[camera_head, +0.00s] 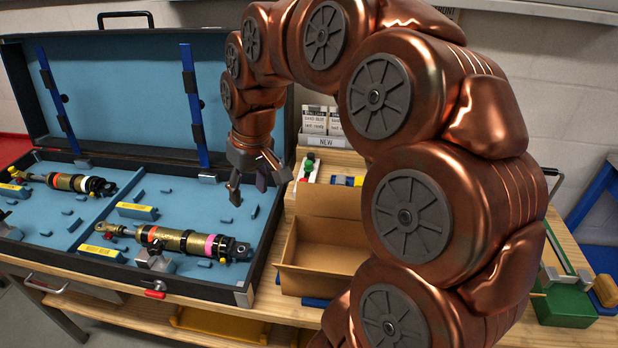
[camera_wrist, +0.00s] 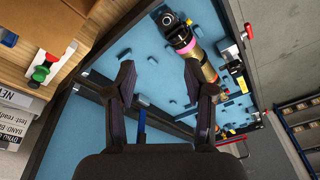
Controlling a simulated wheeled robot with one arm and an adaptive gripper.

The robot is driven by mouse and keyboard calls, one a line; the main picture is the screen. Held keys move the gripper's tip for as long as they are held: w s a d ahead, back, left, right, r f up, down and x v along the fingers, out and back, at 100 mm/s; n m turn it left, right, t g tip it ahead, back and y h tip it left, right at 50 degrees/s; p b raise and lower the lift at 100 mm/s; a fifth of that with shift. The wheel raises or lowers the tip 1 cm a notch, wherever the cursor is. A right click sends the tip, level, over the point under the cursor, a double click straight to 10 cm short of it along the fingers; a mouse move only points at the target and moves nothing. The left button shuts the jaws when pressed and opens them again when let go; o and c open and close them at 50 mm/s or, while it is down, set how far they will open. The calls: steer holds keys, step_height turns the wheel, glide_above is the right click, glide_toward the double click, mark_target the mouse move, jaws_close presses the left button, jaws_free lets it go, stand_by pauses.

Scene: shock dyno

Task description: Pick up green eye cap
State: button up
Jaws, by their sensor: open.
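A small green cap (camera_wrist: 40,74) stands on a white strip (camera_wrist: 61,62) at the left of the wrist view, with red pieces beside it. In the head view the green cap (camera_head: 309,166) is small, on the white strip behind the cardboard box. My gripper (camera_head: 249,190) is open and empty above the right part of the blue-lined case (camera_head: 120,262), left of the cap and apart from it. In the wrist view my gripper (camera_wrist: 160,76) has its fingers spread over the case, with nothing between them.
Shock absorbers (camera_head: 190,242) lie in the case, whose lid (camera_head: 130,90) stands open behind. An open cardboard box (camera_head: 325,258) stands right of the case. Cards marked NEW (camera_head: 322,120) stand behind the strip. A green block (camera_head: 565,308) lies far right.

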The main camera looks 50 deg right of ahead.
steer(key=w+d+f+m+t+h+b, duration=0.1)
steer(key=w+d+b, duration=0.15)
steer(key=d, duration=0.55)
steer(key=w+d+f+m+t+b, duration=0.1)
steer(key=w+d, duration=0.2)
steer(key=d, duration=0.4)
steer(key=m+h+b, duration=0.1)
glide_toward(308, 162)
steer(key=d+f, duration=0.1)
steer(key=f, duration=0.1)
steer(key=shift+w+a+p+x, duration=0.1)
steer(key=shift+p+x, duration=0.15)
steer(key=shift+x, duration=1)
steer(key=shift+w+a+p+x, duration=0.15)
steer(key=shift+p+x, duration=0.15)
steer(key=shift+x, duration=0.95)
steer(key=shift+w+a+p+x, duration=0.1)
steer(key=shift+p+x, duration=0.15)
steer(key=shift+x, duration=1)
steer(key=shift+r, duration=0.15)
steer(key=shift+c, duration=0.5)
steer(key=c, duration=0.7)
